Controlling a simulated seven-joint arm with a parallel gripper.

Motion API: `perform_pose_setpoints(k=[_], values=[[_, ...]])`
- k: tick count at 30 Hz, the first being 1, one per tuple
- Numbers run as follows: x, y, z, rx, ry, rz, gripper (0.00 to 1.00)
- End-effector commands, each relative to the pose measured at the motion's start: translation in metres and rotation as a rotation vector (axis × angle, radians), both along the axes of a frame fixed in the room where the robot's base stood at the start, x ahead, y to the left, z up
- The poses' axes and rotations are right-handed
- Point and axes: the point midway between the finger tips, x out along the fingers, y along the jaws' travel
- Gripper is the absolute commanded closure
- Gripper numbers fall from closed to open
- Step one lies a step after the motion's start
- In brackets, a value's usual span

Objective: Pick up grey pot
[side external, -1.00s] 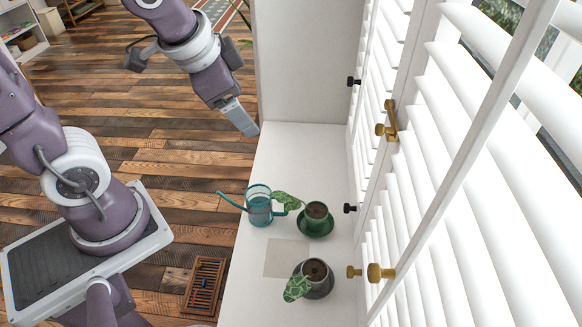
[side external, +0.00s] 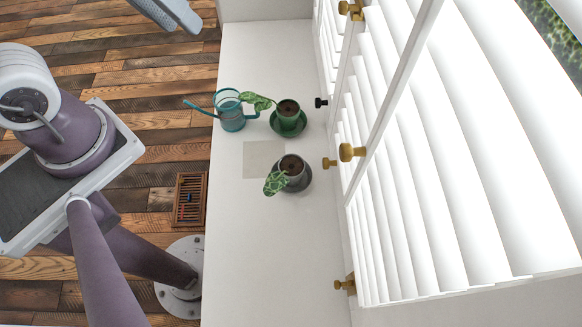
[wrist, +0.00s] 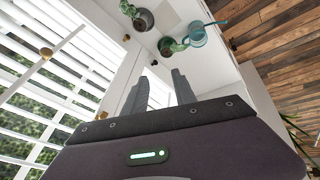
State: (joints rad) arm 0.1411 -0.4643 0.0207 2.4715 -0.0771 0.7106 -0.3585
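The grey pot (side external: 297,182) stands upright on a white sill in the side external view, with dark soil and a patterned green leaf hanging over its left side. It also shows near the top of the wrist view (wrist: 145,21). A green pot (side external: 289,117) on a green saucer, also with a leafy plant, stands behind it. My gripper (wrist: 159,88) is open and empty in the wrist view, its two fingers apart. It is well away from the grey pot. Only part of it (side external: 178,12) shows at the top edge of the side external view.
A teal watering can (side external: 231,112) stands left of the green pot. A flat pale square (side external: 263,160) lies left of the grey pot. White louvred shutters (side external: 440,150) with brass knobs (side external: 352,152) border the sill on the right. The sill's near part (side external: 275,260) is clear.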

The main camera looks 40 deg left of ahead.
Motion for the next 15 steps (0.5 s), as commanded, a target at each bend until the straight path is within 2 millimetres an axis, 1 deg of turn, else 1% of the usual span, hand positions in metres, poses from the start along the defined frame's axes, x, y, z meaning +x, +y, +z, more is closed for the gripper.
perform_pose_setpoints(k=[1,2,3,5,6,8,9,12,15], values=[[0.018,-0.020,-0.019,-0.073,0.075,0.096,0.67],[0.030,-0.033,-0.030,-0.117,0.111,0.175,0.67],[0.042,-0.050,-0.048,-0.167,0.161,0.285,0.67],[0.057,-0.074,-0.081,-0.222,0.230,0.459,0.67],[0.063,-0.089,-0.105,-0.245,0.268,0.579,0.67],[0.068,-0.108,-0.145,-0.263,0.308,0.755,0.67],[0.069,-0.118,-0.170,-0.268,0.321,0.865,0.67],[0.064,-0.131,-0.225,-0.271,0.318,1.088,0.67],[0.059,-0.135,-0.259,-0.274,0.294,1.223,0.67]])
